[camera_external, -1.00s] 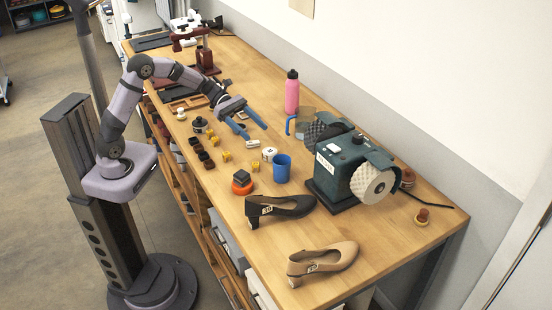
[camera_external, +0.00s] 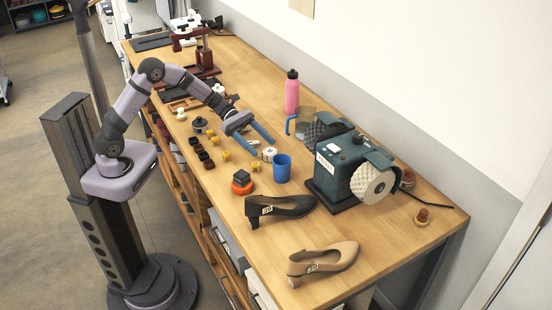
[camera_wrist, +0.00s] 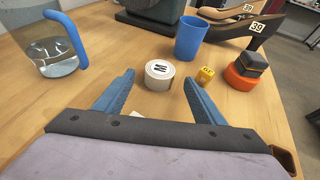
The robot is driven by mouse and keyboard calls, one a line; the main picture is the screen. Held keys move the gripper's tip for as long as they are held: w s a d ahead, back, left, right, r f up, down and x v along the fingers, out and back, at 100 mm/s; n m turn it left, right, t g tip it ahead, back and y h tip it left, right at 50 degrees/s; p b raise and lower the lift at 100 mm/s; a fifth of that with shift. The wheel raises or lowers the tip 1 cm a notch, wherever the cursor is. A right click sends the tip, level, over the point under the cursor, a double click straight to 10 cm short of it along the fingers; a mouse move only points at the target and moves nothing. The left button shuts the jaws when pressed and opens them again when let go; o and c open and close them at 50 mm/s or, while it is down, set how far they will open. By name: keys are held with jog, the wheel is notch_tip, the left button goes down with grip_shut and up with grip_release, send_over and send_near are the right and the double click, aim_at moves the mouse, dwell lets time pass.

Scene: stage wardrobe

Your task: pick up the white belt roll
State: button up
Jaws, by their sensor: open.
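The white belt roll (camera_wrist: 159,75) is a short round roll with a dark mark on its top. It lies on the workbench in front of my gripper, between the lines of the two blue fingers in the wrist view. It also shows in the external view (camera_external: 269,153), beside the blue cup (camera_external: 282,168). My gripper (camera_external: 262,146) is open and empty, low over the bench. In the wrist view my gripper (camera_wrist: 162,86) has its fingers wide apart, with the roll just at or beyond their tips. Whether the fingers touch it I cannot tell.
The blue cup stands close behind the roll. A yellow cube (camera_wrist: 205,75) and an orange-and-black round item (camera_wrist: 246,72) sit to its right. A clear jug with a blue handle (camera_wrist: 45,45) stands at left. A grinder (camera_external: 345,160) and two shoes lie farther along the bench.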

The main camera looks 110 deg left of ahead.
aim_at(265, 149)
jog(key=shift+x, duration=1.9)
jog(key=c, duration=1.2)
jog(key=shift+a+r, duration=0.1)
notch_tip(265, 149, up, 10)
